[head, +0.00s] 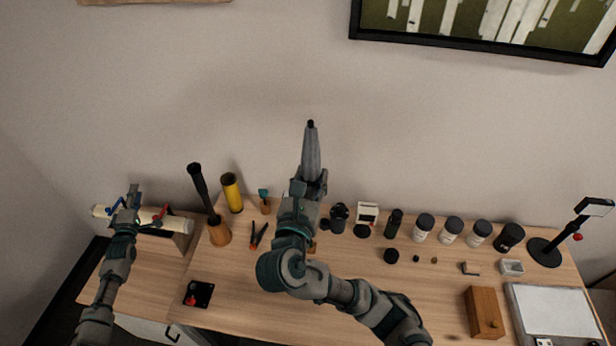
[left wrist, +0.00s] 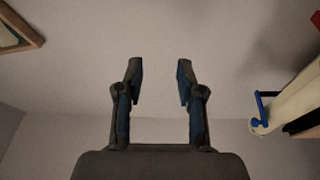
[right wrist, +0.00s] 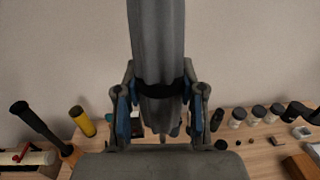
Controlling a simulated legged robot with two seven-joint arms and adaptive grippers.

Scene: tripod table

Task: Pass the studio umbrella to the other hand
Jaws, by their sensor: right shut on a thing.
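The studio umbrella (head: 311,150) is grey, folded and narrow, with a dark tip. It stands nearly upright above the back middle of the table, and its grey folds fill the top middle of the right wrist view (right wrist: 157,40). My right gripper (head: 309,183) is shut on it near its lower part, with a finger on each side and a dark band between them. My left gripper (head: 132,198) is at the far left, apart from the umbrella. In the left wrist view its fingers (left wrist: 158,80) are spread and empty.
A cream roll (head: 170,222) lies behind my left gripper. A dark stick in a wooden holder (head: 220,232) and a yellow tube (head: 232,194) stand between the arms. Several jars (head: 451,229), a wooden box (head: 485,312) and a lamp (head: 545,250) are at right.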

